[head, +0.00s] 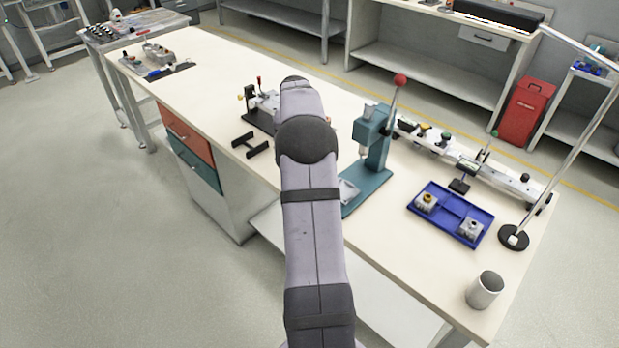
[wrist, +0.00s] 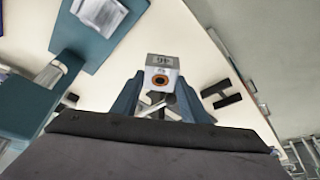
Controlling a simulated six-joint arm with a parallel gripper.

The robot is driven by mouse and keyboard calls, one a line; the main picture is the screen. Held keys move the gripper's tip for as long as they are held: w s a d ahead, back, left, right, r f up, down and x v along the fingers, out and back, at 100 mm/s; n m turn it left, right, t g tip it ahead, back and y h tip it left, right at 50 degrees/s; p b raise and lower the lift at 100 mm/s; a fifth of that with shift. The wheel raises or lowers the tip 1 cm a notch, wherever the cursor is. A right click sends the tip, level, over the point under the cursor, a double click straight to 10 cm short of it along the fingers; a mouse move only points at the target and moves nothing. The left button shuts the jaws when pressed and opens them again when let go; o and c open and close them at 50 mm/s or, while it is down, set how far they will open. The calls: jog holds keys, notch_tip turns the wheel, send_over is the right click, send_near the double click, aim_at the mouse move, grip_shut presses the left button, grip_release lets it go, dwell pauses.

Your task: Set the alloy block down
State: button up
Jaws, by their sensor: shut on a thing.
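In the wrist view the alloy block (wrist: 162,66) is a pale metal block with a dark number on its upper face and an orange ring around a dark hole on the face below. My gripper (wrist: 160,92) is shut on it, one blue-grey finger on each side. The block appears to be above the cream bench top (wrist: 194,28); the gap under it cannot be judged. In the head view my arm hides the gripper and the block.
A teal press (head: 372,150) with a red-knobbed lever stands right of my arm; its base also shows in the wrist view (wrist: 88,50). A black H-shaped stand (head: 252,145) lies left. A blue tray (head: 450,214) with two parts, a lamp and a mug (head: 485,290) stand right.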

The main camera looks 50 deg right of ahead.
jog(key=shift+r+n, duration=0.1)
jog(key=shift+n, duration=0.7)
jog(key=shift+f+p, duration=1.3)
jog(key=shift+f, duration=3.75)
jog(key=shift+f, duration=0.15)
jog(key=o, duration=1.3)
jog(key=shift+c, duration=0.2)
jog(key=shift+s+r, duration=0.1)
jog(key=shift+r, duration=0.35)
jog(key=b+v, duration=0.2)
jog(key=v, duration=0.9)
jog(key=shift+s+r+b, duration=0.2)
jog(key=shift+s+b, duration=0.1)
